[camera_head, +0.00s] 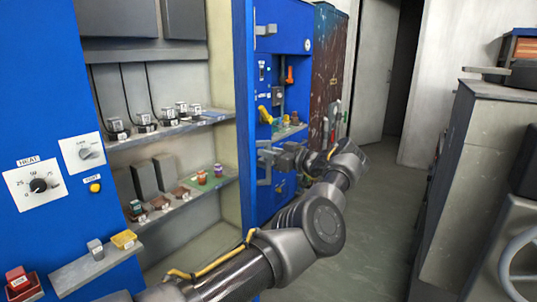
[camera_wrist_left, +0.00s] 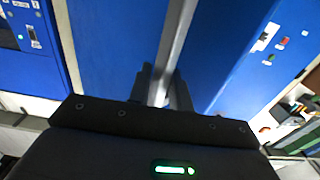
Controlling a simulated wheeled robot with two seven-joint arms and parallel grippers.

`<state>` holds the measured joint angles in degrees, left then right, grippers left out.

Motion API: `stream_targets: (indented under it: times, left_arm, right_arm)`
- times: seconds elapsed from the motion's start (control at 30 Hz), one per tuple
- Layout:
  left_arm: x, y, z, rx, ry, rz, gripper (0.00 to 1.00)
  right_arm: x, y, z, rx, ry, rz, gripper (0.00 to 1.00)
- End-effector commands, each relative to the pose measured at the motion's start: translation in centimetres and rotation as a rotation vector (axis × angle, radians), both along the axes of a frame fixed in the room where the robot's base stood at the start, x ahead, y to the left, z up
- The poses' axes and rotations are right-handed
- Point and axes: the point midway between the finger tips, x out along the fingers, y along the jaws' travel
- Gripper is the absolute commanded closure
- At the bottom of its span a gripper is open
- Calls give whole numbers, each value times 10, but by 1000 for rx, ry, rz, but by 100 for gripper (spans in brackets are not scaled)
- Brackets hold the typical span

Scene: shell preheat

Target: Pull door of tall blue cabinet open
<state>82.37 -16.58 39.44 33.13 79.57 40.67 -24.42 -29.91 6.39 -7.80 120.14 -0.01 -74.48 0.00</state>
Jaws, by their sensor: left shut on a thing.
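The tall blue cabinet (camera_head: 285,45) stands beyond the open shelves, with switches and small coloured parts on its front. A grey bar handle (camera_head: 264,180) sits low on its blue front. My left gripper (camera_head: 272,158) reaches it from the right. In the left wrist view the grey bar (camera_wrist_left: 180,35) runs down between the two dark fingers of my left gripper (camera_wrist_left: 162,92), which are shut on it. Blue panels lie on both sides of the bar. The fingers hide part of the handle. I cannot tell whether the door stands ajar. My right gripper is not in view.
Open shelves (camera_head: 175,130) with small devices and a blue control panel (camera_head: 60,150) are at left. A rusty dark cabinet (camera_head: 325,70) stands beyond. A grey cabinet (camera_head: 475,150) is at right. The floor (camera_head: 375,220) between is clear.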

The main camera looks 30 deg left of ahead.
Motion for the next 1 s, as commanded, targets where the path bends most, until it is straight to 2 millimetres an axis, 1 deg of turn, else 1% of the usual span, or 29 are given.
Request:
stream_targets:
  times: [0.03, 0.2, 0.23, 0.33, 0.6, 0.73, 0.87, 1.0]
  left_arm:
    - [1, 1, 3, 3, -6, -1, 100]
    - [1, 1, 3, 3, -6, -1, 100]
    - [1, 1, 3, 3, -6, -1, 77]
    - [0, 1, 2, 3, -5, -1, 64]
    - [1, -1, 1, 1, -2, -2, 64]
    - [1, -10, 1, -1, -3, -3, 64]
    - [0, -31, 0, -3, -2, -6, 64]
    - [-2, -59, -1, -4, -3, -5, 64]
  right_arm:
    - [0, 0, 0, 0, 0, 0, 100]
    - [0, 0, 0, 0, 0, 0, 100]
    - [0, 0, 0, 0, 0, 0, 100]
    - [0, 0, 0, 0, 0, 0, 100]
    - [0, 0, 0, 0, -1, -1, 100]
    - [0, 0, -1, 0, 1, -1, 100]
    - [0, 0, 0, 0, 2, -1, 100]
    - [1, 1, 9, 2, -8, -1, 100]
